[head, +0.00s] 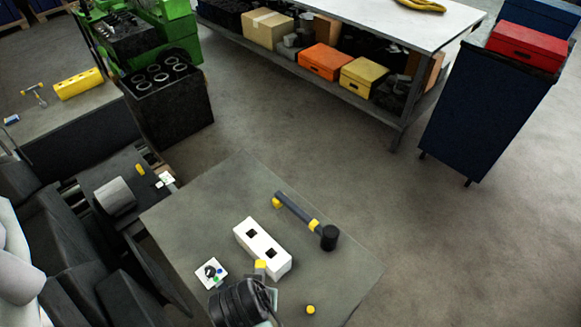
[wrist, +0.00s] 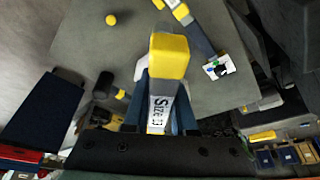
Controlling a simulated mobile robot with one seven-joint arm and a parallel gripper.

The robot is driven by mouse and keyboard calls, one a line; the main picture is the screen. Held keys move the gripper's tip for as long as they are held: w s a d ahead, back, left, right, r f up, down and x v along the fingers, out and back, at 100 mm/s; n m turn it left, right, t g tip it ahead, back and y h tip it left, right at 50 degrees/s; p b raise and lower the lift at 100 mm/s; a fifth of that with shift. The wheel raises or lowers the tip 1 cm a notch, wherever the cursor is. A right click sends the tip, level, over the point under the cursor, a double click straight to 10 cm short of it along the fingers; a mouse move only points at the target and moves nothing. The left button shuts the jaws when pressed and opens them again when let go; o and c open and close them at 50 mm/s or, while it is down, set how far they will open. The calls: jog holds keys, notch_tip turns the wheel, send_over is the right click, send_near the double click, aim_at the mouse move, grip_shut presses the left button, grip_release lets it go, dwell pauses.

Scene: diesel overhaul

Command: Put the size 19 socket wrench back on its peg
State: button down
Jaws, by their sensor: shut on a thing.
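My gripper (wrist: 160,120) is shut on a socket wrench (wrist: 168,55) with a yellow end and a white label. The label seems to read "Size 13", but its last digit is hard to read. In the head view the wrench's yellow end (head: 260,264) shows beside my dark gripper (head: 262,283), close to the near end of a white block. No peg is clearly visible.
A hammer-like tool (head: 300,213) lies behind the block on the grey table (head: 190,215). A picture card (head: 211,272) lies left of my gripper, a yellow knob (head: 310,309) right. The table's right side is mostly clear.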

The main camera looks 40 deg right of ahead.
jog(key=s+d+r+m+g+h+p, duration=0.1)
jog(key=s+d+m+p, duration=0.2)
jog(key=d+m, duration=0.15)
jog(key=s+d+r+m+g+p, duration=0.1)
jog(key=s+d+m+g+p, duration=0.1)
jog(key=s+d+m, duration=0.3)
notch_tip(320, 180, down, 8)
jog(key=w+b, duration=0.2)
jog(key=b, duration=0.4)
jog(key=shift+w+d+n+b, duration=0.15)
jog(key=shift+d+n+b, duration=0.2)
jog(key=shift+d+b, duration=0.1)
jog(key=shift+f, duration=0.15)
jog(key=shift+f+b, duration=0.6)
jog(key=shift+f, duration=0.4)
jog(key=shift+c, duration=0.4)
grip_release()
